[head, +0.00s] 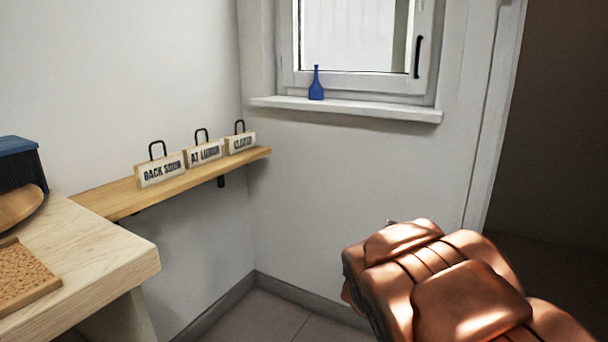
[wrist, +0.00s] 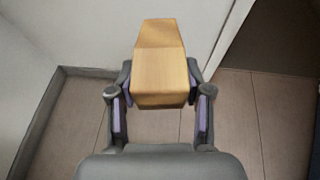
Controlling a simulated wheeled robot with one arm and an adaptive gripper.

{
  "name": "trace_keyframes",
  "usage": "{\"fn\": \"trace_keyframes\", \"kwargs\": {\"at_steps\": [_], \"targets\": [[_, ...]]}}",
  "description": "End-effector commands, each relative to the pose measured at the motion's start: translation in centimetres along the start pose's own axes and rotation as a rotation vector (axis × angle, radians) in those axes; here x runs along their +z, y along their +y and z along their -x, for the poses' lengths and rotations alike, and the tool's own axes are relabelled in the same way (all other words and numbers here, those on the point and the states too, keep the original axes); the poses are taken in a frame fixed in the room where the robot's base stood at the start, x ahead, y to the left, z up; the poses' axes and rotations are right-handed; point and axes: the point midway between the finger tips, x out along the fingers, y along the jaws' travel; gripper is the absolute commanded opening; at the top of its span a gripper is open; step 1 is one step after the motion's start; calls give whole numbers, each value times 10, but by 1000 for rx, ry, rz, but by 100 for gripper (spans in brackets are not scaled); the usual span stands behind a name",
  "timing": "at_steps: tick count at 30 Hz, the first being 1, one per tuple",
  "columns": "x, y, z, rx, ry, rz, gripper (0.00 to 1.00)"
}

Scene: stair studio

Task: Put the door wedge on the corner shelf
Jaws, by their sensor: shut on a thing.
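The door wedge (wrist: 160,78) is a light wooden block with a sloping face. In the wrist view my gripper (wrist: 160,97) is shut on it, one finger on each side, and holds it above the tiled floor. In the head view my copper-coloured arm fills the lower right and hides the gripper and the wedge. The wooden shelf (head: 122,203) runs along the left wall towards the room corner. It is left of my arm and apart from it.
On the shelf stand three signs with black handles: BACK SOON (head: 162,171), AT LUNCH (head: 205,153) and CLOSED (head: 241,142). The shelf's near end is bare. A pale wooden table (head: 95,250) stands in front. A blue bottle (head: 316,88) stands on the window sill (head: 365,113).

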Motion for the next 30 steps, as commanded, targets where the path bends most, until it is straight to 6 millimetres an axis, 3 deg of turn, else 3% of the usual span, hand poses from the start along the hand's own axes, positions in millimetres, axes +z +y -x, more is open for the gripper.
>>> {"fn": "trace_keyframes", "kwargs": {"at_steps": [5, 30], "targets": [[20, 20, 26, 77, -2, 27, 11], [157, 17, 80, 68, 1, 28, 11]]}}
